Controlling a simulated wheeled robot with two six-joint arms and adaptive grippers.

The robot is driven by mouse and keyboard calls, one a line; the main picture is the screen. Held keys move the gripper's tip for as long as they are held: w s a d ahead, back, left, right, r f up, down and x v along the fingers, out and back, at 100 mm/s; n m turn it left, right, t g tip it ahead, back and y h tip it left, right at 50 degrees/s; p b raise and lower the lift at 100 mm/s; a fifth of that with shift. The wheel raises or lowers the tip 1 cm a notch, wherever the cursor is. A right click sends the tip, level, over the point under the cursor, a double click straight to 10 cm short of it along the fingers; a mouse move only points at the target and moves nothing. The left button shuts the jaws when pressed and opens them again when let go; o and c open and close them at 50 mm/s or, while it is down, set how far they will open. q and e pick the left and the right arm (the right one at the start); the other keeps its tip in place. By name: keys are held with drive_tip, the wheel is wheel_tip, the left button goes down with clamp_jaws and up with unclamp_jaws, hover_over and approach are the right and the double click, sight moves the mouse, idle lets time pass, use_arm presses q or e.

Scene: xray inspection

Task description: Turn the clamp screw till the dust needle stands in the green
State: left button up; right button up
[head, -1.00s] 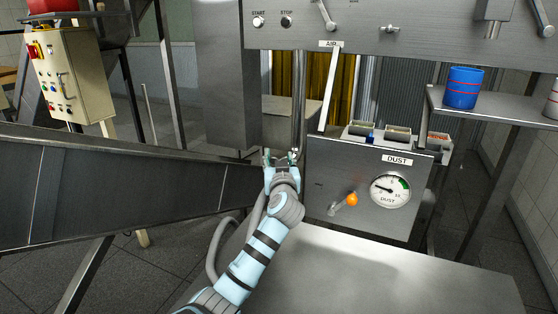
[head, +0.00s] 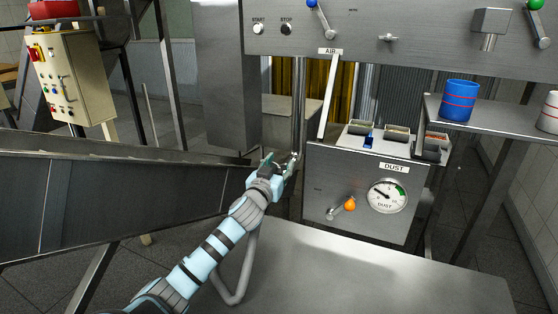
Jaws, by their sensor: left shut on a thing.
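The dust gauge (head: 387,196) is a round white dial on the front of the grey DUST box. Its needle points to the upper left, away from the green band at the dial's upper right. My left gripper (head: 287,163) is at the lower part of the vertical steel rod (head: 299,105), left of the box. It is shut on a small part by the rod, which looks like the clamp screw; the fingers mostly hide it. My right gripper is not in view.
A lever with an orange knob (head: 349,204) is on the box front. Small trays (head: 396,134) sit on its top. A blue cup (head: 459,100) stands on the right shelf (head: 480,115). A conveyor side (head: 110,200) fills the left. The metal table (head: 350,275) below is clear.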

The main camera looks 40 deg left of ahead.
use_arm(q)
drive_tip(key=shift+m+t+h+p, duration=0.4)
drive_tip(key=shift+m+h+p, duration=0.5)
drive_tip(key=shift+h, duration=0.3)
drive_tip(key=o, duration=1.2)
